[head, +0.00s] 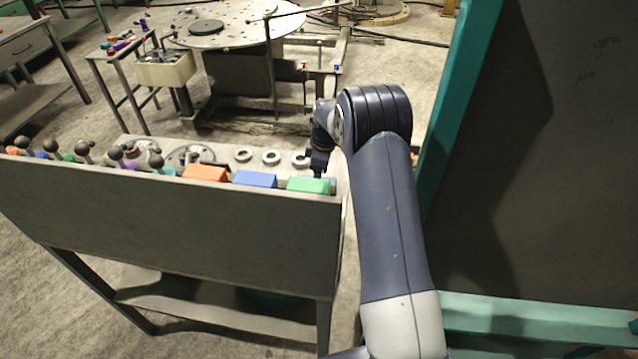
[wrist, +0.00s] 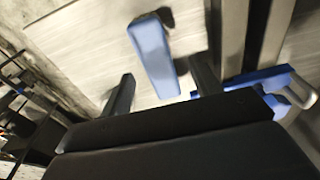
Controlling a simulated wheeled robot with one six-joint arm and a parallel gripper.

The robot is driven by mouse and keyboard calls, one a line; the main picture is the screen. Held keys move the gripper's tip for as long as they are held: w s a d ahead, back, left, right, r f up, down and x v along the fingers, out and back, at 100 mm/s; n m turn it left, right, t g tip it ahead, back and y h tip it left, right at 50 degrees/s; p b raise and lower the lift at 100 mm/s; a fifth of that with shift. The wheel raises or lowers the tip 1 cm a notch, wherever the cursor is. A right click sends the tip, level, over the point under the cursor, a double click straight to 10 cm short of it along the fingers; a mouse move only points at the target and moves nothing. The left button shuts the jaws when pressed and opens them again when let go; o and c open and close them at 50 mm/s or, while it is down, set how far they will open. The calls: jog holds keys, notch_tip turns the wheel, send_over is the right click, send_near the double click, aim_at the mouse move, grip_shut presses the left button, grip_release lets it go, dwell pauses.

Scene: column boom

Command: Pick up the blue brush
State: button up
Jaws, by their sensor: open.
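My gripper (wrist: 163,85) is open, with its two dark fingers apart, low over the pale bench top. A second blue thing (wrist: 255,78) with a grey metal end lies beside the right finger, partly hidden by the gripper. In the head view my gripper (head: 318,172) is at the bench's right end, its fingers mostly hidden behind the bench panel.
The bench panel (head: 180,225) rises in front. Orange (head: 205,173), blue (head: 255,179) and green (head: 308,185) blocks show along its top edge, with several knobbed levers at left. Grey rings (head: 271,157) lie on the bench top. A teal-framed dark panel (head: 560,150) stands close at right.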

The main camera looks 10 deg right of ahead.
jog(key=shift+w+a+f+p, duration=0.2)
jog(key=shift+f+p, duration=0.1)
jog(key=shift+f, duration=0.75)
jog(key=shift+w+a+f+p, duration=0.15)
jog(key=shift+f+p, duration=0.1)
jog(key=shift+f, duration=0.75)
jog(key=shift+s, duration=0.1)
jog(key=shift+c, duration=0.2)
jog(key=c, duration=1.1)
